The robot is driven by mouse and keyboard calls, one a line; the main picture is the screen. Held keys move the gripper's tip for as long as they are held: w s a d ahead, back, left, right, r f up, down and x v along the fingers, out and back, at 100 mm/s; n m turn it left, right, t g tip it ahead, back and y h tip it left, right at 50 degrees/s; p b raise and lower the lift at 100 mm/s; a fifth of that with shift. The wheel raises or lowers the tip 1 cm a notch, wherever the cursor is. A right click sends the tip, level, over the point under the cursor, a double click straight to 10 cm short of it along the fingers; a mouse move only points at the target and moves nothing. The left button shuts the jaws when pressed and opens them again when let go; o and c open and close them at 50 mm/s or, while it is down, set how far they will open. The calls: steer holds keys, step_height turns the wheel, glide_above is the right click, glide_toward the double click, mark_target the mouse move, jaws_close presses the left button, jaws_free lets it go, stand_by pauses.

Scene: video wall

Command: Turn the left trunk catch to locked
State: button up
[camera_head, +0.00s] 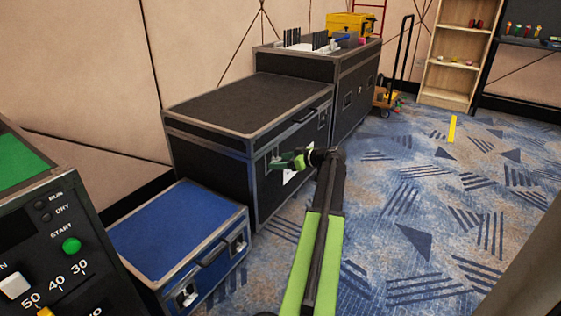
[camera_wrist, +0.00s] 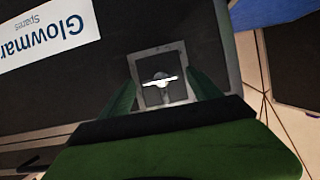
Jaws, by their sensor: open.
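The black trunk (camera_head: 208,155) with metal edges stands against the wall in the head view. Its front fills much of the wrist view (camera_wrist: 85,90), with an upside-down label (camera_wrist: 45,35) to one side. The trunk catch (camera_wrist: 160,88) is a square metal plate with a dark recess and a pale turn-piece, lying nearly crosswise in the wrist view. My gripper (camera_head: 284,161) is at the trunk's front face. In the wrist view its green fingers are open, one on each side of the catch. I cannot tell whether they touch it. In the head view my gripper mostly hides the catch.
A blue case (camera_head: 165,232) stands on the floor in front of the trunk. A control panel (camera_head: 55,240) is at the lower left. Another black case (camera_head: 345,85) stands behind, near a hand truck (camera_head: 388,95). The carpet (camera_head: 430,210) to the right is mostly clear.

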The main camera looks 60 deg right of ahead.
steer(key=p+v, duration=0.6)
steer(key=v, duration=1)
steer(key=shift+s+r, duration=0.25)
steer(key=shift+s, duration=0.05)
